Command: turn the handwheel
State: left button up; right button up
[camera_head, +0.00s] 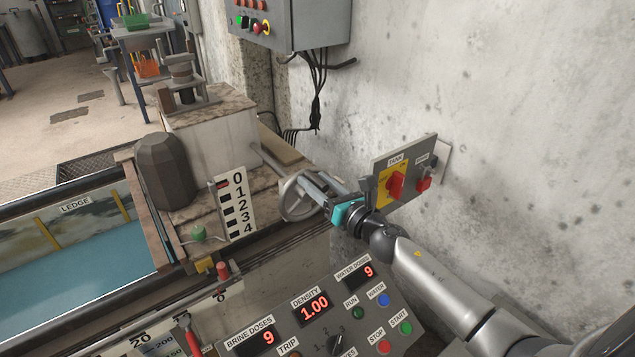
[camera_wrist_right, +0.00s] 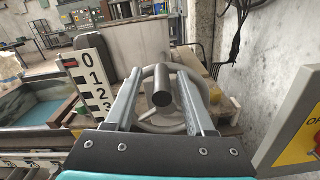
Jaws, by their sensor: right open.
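The handwheel (camera_head: 288,207) is a grey spoked wheel on the side of the stone-like block, left of the wall switch panel. In the right wrist view the handwheel (camera_wrist_right: 146,73) faces me, with a dark cylindrical grip (camera_wrist_right: 162,92) sticking out toward the camera. My right gripper (camera_head: 310,183) reaches in from the right and is at the wheel. In the wrist view its two fingers (camera_wrist_right: 161,75) are open, one on each side of the grip, with visible gaps. The fingers cover part of the wheel in the head view. My left gripper is not in view.
A tank switch panel (camera_head: 404,172) with red knobs stands on the wall close to my right wrist. A sloped control console (camera_head: 325,325) lies below the arm. A 0-to-4 scale board (camera_head: 237,205) stands left of the wheel. A water tank (camera_head: 75,285) is at left.

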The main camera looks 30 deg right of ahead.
jog(key=shift+s, duration=0.1)
jog(key=shift+s+d, duration=0.15)
jog(key=shift+s, duration=0.5)
jog(key=s, duration=0.6)
jog(key=shift+d, duration=0.4)
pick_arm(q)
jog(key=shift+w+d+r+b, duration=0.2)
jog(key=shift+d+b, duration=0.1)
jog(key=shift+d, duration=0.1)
pick_arm(e)
jog(key=s+d, duration=0.1)
jog(key=s, duration=0.6)
jog(key=shift+s, duration=0.3)
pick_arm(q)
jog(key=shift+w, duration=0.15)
pick_arm(e)
jog(key=shift+s, duration=0.1)
